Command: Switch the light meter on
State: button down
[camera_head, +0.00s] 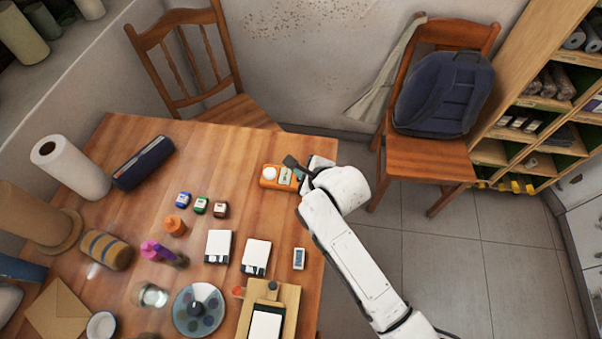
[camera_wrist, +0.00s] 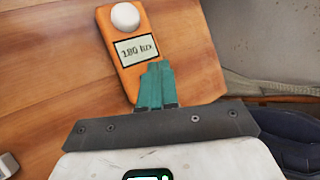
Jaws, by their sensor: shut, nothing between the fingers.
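The light meter (camera_head: 269,184) is an orange box with a white dome, lying near the far right corner of the table. In the wrist view the light meter (camera_wrist: 129,70) has a lit display (camera_wrist: 138,51) that seems to read 280 lux. My gripper (camera_head: 298,173) is over the meter's right end. In the wrist view my gripper (camera_wrist: 158,66) has its teal fingers together and empty, over the end of the meter below the display. The fingers hide that part; I cannot tell whether they touch it.
The wooden table (camera_head: 150,200) holds small bottles, white boxes (camera_head: 218,246), a round palette (camera_head: 199,310), a paper roll (camera_head: 72,168) and a dark speaker-like cylinder (camera_head: 143,163). A chair (camera_head: 240,108) stands behind the table. Another chair (camera_head: 425,160) carries a backpack (camera_head: 445,95) at right.

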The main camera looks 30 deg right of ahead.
notch_tip(320, 180, up, 6)
jog(key=p, duration=0.6)
